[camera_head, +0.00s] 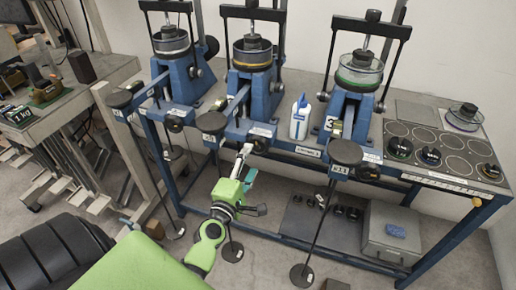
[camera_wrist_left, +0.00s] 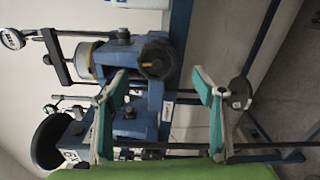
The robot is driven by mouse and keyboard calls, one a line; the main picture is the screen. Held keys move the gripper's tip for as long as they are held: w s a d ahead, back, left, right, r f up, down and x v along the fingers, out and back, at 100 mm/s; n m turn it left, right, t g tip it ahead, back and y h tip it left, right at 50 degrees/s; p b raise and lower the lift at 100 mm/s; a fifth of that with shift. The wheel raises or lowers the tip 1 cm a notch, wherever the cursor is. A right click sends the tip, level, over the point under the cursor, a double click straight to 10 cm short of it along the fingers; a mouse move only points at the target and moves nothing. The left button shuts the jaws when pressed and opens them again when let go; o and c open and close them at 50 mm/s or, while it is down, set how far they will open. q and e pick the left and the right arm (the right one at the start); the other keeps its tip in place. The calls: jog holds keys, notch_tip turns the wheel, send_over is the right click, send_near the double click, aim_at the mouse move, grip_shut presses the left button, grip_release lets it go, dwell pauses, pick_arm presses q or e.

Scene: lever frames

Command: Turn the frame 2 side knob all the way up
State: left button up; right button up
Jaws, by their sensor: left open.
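Frame 2 (camera_head: 252,93) is the middle blue lever frame on the bench, with a yellow-ringed cell on top. A black round knob (camera_head: 260,146) sits at its lower front in the head view. In the left wrist view, a black round knob (camera_wrist_left: 157,60) with a small yellow mark shows on the blue body beside the yellow-banded cell. My left gripper (camera_head: 247,164) is in front of and below frame 2. Its teal fingers (camera_wrist_left: 160,85) are open and apart, with the knob seen beyond the gap between them. Nothing is held. My right gripper is not in view.
Frame 1 (camera_head: 176,72) stands left and frame 3 (camera_head: 352,97) right, on the same blue bench. Black lever discs (camera_head: 212,122) and hanging rods stick out in front, close to my arm. A white bottle (camera_head: 300,118) stands between frames 2 and 3. A grey box (camera_head: 390,232) is below.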

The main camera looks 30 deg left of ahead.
aim_at(257, 148)
pick_arm(q)
jog(key=w+n, duration=0.2)
jog(key=w+a+n, duration=0.1)
jog(key=w, duration=0.1)
jog(key=w+n, duration=0.2)
jog(key=w, duration=0.1)
jog(key=shift+w+a+r+n, duration=0.1)
jog(key=shift+a+r+n, duration=0.1)
jog(key=shift+a+n, duration=0.15)
jog(key=shift+w+a+f, duration=0.1)
jog(key=shift+w, duration=0.05)
jog(key=shift+c, duration=1.4)
jog(key=c, duration=1.2)
